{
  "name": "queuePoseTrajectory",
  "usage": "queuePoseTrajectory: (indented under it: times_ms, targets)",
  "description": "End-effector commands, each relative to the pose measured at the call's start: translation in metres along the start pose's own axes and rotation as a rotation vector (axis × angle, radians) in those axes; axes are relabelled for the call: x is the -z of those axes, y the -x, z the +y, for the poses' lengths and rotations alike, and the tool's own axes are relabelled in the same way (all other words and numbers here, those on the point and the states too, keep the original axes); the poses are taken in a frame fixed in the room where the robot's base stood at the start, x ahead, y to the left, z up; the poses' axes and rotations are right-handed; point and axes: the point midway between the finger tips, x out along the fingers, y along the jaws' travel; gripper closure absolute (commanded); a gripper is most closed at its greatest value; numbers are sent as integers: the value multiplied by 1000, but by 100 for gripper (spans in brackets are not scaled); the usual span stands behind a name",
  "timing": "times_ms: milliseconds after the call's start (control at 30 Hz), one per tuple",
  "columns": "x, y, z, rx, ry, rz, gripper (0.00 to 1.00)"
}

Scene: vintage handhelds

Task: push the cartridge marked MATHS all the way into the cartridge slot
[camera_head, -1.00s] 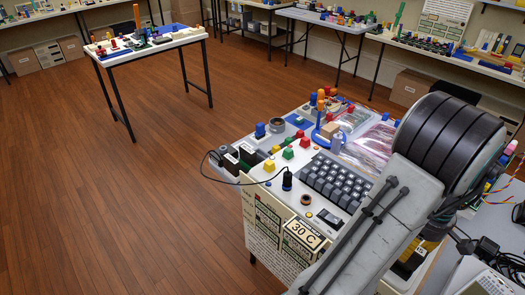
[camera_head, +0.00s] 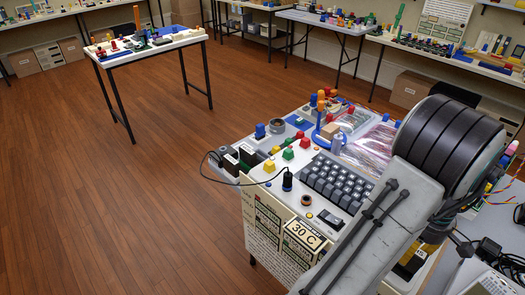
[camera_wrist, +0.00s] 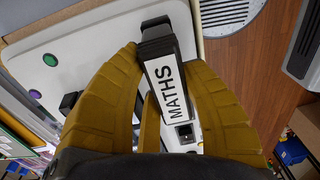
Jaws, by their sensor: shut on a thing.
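The cartridge marked MATHS (camera_wrist: 168,88) is black with a white label and shows in the wrist view, between my yellow fingers. My gripper (camera_wrist: 154,44) is shut on it. The cartridge lies over a white panel (camera_wrist: 85,55) with a purple and a green button. I cannot make out the cartridge slot, or whether the cartridge's far end touches anything. In the head view, my arm hides most of the gripper and the cartridge.
A console with a dark keyboard (camera_head: 336,181) and coloured knobs stands left of my arm in the head view. A clear bag (camera_head: 369,151) lies behind the keyboard. A small white table (camera_head: 150,47) stands farther back. The wooden floor (camera_head: 120,195) at left is clear.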

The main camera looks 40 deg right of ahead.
Motion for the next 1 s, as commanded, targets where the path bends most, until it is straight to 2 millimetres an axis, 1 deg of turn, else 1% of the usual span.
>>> queuePoseTrajectory:
  times_ms: [400, 433, 700, 900, 1000]
  targets:
    - [0, -9, 0, 1, 0, 0, 98]
    - [0, -8, 0, 1, 0, 0, 59]
    - [0, -7, 0, 1, 0, 0, 36]
    - [0, -8, 0, 1, 0, 0, 35]
    - [0, -7, 0, 1, 0, 0, 44]
